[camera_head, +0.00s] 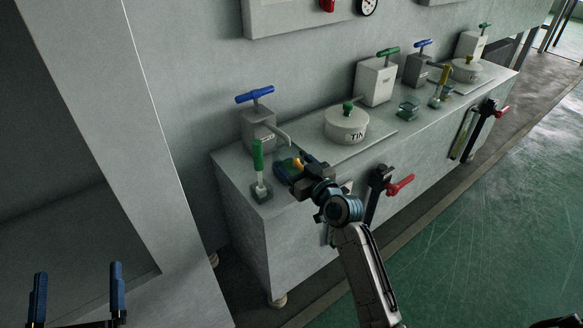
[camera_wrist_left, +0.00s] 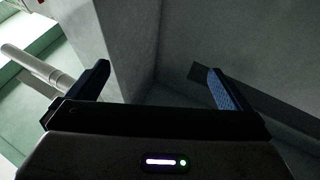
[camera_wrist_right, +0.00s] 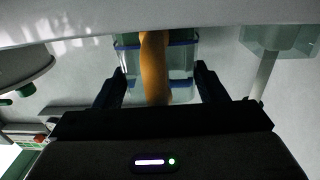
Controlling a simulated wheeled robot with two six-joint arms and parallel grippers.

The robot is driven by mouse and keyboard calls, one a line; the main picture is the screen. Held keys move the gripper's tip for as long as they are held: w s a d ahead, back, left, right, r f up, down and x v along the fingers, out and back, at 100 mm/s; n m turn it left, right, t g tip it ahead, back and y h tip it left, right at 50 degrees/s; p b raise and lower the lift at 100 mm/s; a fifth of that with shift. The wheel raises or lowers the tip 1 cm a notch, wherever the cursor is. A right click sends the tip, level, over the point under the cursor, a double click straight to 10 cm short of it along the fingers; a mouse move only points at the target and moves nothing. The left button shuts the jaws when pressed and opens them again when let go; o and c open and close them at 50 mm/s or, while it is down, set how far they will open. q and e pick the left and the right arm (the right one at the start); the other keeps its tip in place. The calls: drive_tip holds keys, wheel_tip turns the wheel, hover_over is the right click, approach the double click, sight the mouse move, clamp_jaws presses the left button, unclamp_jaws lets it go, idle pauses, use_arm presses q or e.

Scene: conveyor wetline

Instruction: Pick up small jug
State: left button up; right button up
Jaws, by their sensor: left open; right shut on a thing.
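The small jug (camera_wrist_right: 182,62) is a clear, box-like vessel with blue edges and an orange handle (camera_wrist_right: 154,70) facing the right wrist camera. In the head view the jug (camera_head: 287,169) is at the near end of the grey counter, partly hidden by my right gripper (camera_head: 301,176). My right gripper is shut on the jug, its fingers on either side of it in the right wrist view. Whether the jug touches the counter cannot be told. My left gripper (camera_head: 78,272) is open and empty, away at the lower left, facing a grey wall in the left wrist view.
A green-handled tool (camera_head: 259,168) stands just left of the jug. A blue-handled tap (camera_head: 257,128) is behind it. A lidded pot marked TIN (camera_head: 346,124) sits to the right. A red-handled valve (camera_head: 399,185) juts from the counter's front. Green floor (camera_head: 480,250) is clear at right.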

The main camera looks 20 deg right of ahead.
drive_tip(key=shift+r, duration=0.1)
drive_tip(key=shift+r, duration=0.25)
drive_tip(key=shift+s+f, duration=0.1)
drive_tip(key=shift+s, duration=0.15)
use_arm(q)
wheel_tip(320, 180, down, 10)
drive_tip(key=s+g+p, duration=0.1)
drive_tip(key=g, duration=0.5)
drive_tip(key=shift+s+d+n+p, duration=0.2)
drive_tip(key=shift+d+n+p, duration=0.1)
drive_tip(key=shift+p, duration=0.1)
use_arm(e)
drive_tip(key=v, duration=1.7)
drive_tip(key=shift+s, duration=0.2)
